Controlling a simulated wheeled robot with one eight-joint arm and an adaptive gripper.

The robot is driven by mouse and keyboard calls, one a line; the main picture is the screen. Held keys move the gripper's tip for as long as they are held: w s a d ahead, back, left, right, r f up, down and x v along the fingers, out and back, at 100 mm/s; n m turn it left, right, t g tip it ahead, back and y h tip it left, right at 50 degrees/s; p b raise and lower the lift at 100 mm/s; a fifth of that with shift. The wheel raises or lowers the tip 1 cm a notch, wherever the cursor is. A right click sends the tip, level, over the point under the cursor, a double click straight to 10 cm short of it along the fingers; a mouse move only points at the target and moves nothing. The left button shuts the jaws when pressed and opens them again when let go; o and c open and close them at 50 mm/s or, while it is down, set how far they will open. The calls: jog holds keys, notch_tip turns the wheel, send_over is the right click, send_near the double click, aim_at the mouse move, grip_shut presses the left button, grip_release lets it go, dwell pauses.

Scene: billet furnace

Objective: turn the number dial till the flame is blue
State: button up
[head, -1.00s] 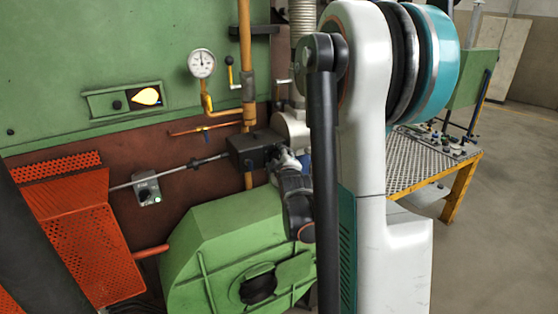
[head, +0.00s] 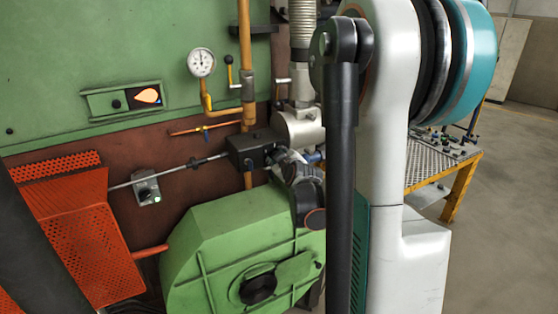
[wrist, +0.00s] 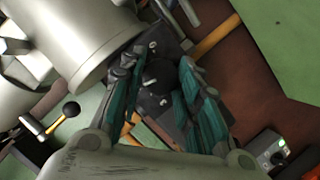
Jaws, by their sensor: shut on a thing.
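The number dial (wrist: 160,75) is a dark round knob on a dark box. In the wrist view it sits between the two teal-padded fingers of my gripper (wrist: 160,95), which are shut on it. In the head view the dark box (head: 252,147) is on the pipework above the green blower housing; my gripper (head: 285,158) reaches its right side, and the dial's face is hidden there. The flame (head: 147,96) shows in a small window of the green furnace wall, pale orange with a little blue at its right edge. The dial's numbers are too small to read.
A pressure gauge (head: 201,63) and yellow pipes stand above the box. The green blower housing (head: 215,245) is below my gripper. A thin rod runs left past a small grey switch box (head: 146,188). An orange perforated guard (head: 75,225) stands at left.

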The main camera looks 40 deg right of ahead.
jog(key=shift+d+m+y+b, duration=0.15)
jog(key=shift+m+y+b, duration=0.7)
jog(key=shift+m+y, duration=1.3)
jog(key=shift+m+h, duration=0.25)
jog(key=shift+m, duration=0.2)
jog(key=o, duration=1.1)
jog(key=shift+c, duration=0.2)
jog(key=shift+r, duration=0.1)
jog(key=v, duration=0.7)
jog(key=shift+s, duration=0.3)
